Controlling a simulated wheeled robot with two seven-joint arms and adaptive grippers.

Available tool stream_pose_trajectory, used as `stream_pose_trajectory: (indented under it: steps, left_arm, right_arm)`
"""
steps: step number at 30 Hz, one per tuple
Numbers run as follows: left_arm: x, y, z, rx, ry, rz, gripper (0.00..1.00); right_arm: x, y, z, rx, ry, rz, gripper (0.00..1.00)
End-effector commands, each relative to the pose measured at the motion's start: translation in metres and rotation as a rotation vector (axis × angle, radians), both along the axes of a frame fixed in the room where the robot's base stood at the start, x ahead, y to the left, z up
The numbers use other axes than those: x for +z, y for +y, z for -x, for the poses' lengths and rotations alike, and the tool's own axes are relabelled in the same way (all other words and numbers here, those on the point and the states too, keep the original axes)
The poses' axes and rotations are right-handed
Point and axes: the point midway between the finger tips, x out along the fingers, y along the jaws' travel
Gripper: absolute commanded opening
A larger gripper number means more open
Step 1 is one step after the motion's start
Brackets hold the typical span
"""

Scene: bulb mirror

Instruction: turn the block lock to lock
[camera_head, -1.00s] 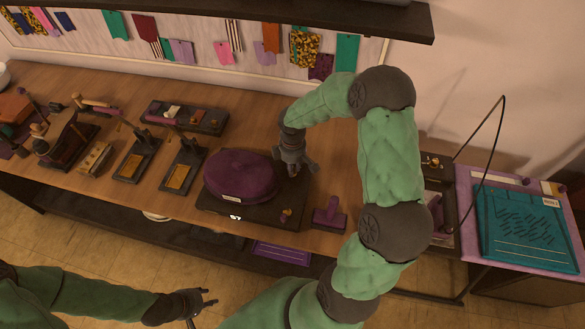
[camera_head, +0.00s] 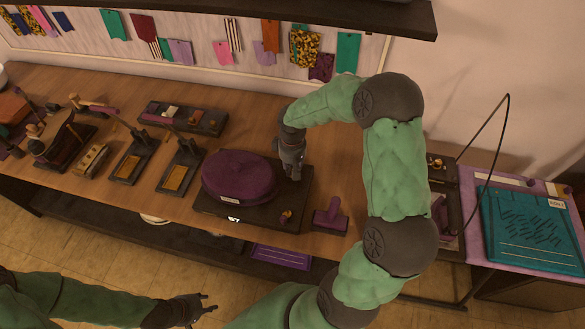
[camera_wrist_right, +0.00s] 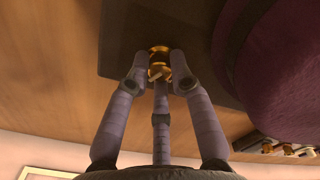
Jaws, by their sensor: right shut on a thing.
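A dark base board (camera_head: 262,221) bears a large purple oval block (camera_head: 238,178). A small brass knob, which I take for the block lock, shows at the board's edge in the right wrist view (camera_wrist_right: 158,72). My right gripper (camera_head: 294,172) is at the board's far right side, next to the purple block. Its fingers (camera_wrist_right: 159,75) are shut around the brass knob and hide part of it. Another brass piece (camera_head: 285,216) sits at the board's front right corner. My left gripper (camera_head: 200,305) hangs in front of the table, open and empty.
A purple T-shaped tool (camera_head: 329,217) stands right of the board. Two dark stands with brass plates (camera_head: 175,178) are to its left. A dark tray of small pieces (camera_head: 184,118) lies behind. A teal board (camera_head: 528,228) is on the far right table.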

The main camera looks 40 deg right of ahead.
Motion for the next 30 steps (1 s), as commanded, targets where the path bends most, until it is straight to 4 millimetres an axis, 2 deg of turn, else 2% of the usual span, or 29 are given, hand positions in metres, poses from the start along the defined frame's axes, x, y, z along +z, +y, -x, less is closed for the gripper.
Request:
stream_pose_trajectory:
  steps: [14,15,17,26,30]
  left_arm:
    - [-0.0004,0.0000,-0.0001,0.000,0.000,0.000,0.40]
    - [-0.0004,0.0001,-0.0001,0.000,0.000,0.000,0.40]
    - [-0.0004,0.0001,-0.0001,0.000,0.000,0.000,0.40]
    - [-0.0004,0.0001,-0.0001,0.000,0.000,0.000,0.40]
    - [-0.0005,0.0000,-0.0001,0.000,0.000,0.000,0.40]
  right_arm:
    - [0.0005,-0.0001,-0.0005,-0.014,-0.001,0.000,0.00]
    - [0.0005,-0.0001,-0.0005,-0.014,-0.001,0.000,0.31]
    - [0.0004,-0.0001,-0.0004,-0.013,-0.001,0.000,0.46]
    - [0.0003,0.0000,-0.0002,-0.013,0.000,0.000,0.46]
    - [0.0069,-0.0002,-0.0006,-0.012,-0.001,0.001,0.46]
